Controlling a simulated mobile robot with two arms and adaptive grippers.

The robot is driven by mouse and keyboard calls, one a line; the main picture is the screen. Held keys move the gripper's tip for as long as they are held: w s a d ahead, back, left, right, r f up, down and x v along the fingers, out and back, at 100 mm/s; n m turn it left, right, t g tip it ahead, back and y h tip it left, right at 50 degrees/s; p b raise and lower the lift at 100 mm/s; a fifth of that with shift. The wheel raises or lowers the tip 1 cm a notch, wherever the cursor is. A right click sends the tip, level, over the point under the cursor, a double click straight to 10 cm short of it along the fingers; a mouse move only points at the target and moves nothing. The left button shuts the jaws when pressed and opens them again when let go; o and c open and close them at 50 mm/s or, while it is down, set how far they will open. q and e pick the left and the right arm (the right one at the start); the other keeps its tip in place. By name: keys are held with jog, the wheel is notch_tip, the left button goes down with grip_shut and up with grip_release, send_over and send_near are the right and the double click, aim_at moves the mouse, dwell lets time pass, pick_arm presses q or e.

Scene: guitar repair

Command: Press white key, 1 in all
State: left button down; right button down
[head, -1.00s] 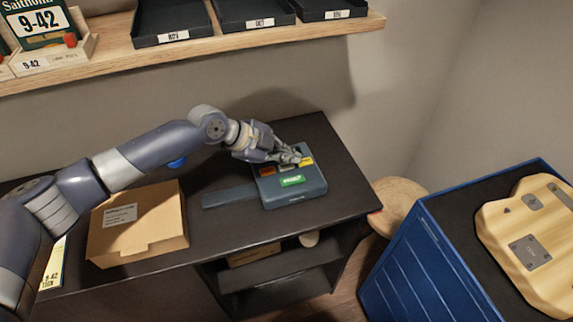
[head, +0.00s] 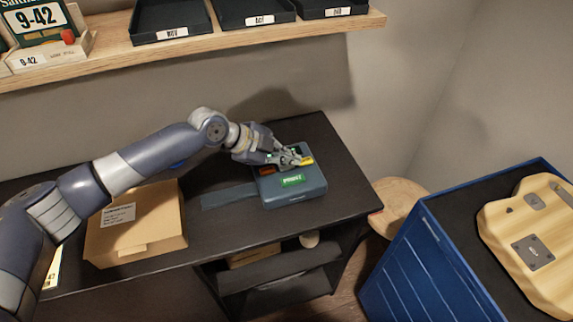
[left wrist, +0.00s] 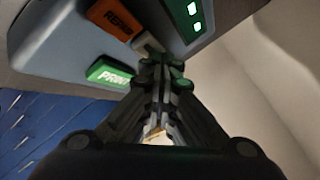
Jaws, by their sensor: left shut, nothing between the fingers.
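The white key (left wrist: 143,44) is on a blue-grey label printer (head: 304,194), between an orange key (left wrist: 115,20) and the dark display (left wrist: 180,18) in the left wrist view. My left gripper (head: 298,160) is shut and empty, pointing down over the printer's keys. In the left wrist view its fingertips (left wrist: 157,62) are at the white key and hide part of it. They look touching or very close; I cannot tell whether the key is pushed down. In the head view the gripper covers the white key. My right gripper is not in view.
A cardboard box (head: 137,222) stands left on the dark table (head: 230,232). A wooden shelf (head: 200,47) runs above. A blue cabinet (head: 418,260) is at right.

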aim_at(287, 168)
pick_arm(q)
jog(key=shift+f, duration=0.35)
dwell(0.5)
jog(key=shift+r+p, duration=0.35)
jog(key=shift+r, duration=0.5)
jog(key=shift+r+p, duration=0.35)
jog(key=shift+r, duration=0.15)
notch_tip(287, 168, up, 4)
jog(key=p, duration=0.3)
jog(key=shift+r, duration=0.1)
